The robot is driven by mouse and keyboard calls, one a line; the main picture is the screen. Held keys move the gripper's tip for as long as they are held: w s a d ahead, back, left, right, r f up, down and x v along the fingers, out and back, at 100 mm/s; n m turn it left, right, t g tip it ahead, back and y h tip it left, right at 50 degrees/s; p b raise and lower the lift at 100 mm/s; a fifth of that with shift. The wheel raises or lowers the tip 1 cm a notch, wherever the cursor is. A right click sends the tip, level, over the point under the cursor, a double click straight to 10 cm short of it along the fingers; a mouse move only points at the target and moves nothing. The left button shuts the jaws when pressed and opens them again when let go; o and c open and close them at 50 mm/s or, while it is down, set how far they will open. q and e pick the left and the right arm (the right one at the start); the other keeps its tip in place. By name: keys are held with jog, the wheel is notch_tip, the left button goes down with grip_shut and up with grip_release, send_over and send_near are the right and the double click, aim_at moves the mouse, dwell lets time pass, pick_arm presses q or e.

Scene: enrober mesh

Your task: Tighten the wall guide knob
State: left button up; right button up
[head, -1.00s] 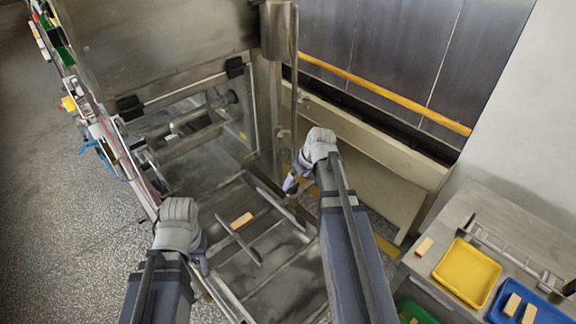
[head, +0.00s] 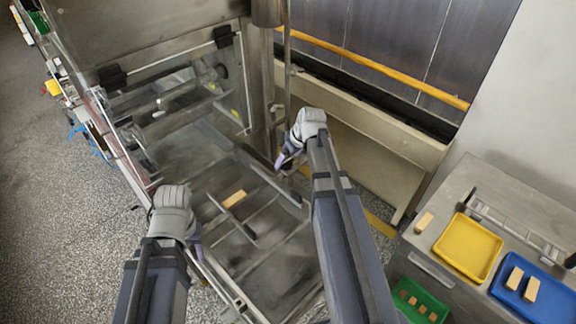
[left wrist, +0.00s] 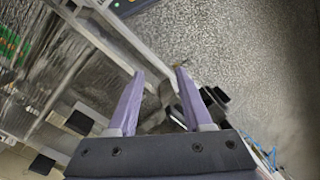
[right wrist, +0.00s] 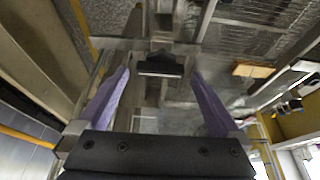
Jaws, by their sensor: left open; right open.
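My left gripper (head: 196,236) is open and empty at the left side of the enrober frame. Its fingers (left wrist: 160,75) are apart in the left wrist view, with black knob-like parts (left wrist: 216,96) just right of the right finger. I cannot tell whether one is the wall guide knob. My right gripper (head: 284,162) is open over the far right side of the mesh bed. A dark bar-like part (right wrist: 160,66) shows between its fingers in the right wrist view, apparently beyond them. Two dark guide bars (head: 231,219) lie across the bed.
A tan block (head: 234,199) rests on the bed. At right, a bench (head: 455,200) holds a yellow tray (head: 468,247) and a blue tray (head: 545,300). A green tray (head: 418,303) is below. The enrober's metal hood (head: 150,30) stands behind.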

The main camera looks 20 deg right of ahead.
jog(key=shift+w+f, duration=0.2)
jog(key=shift+f, duration=0.3)
pick_arm(q)
jog(key=shift+f, duration=0.5)
pick_arm(e)
jog(key=shift+c, duration=0.2)
jog(key=c, duration=1.2)
jog(key=shift+a, duration=0.1)
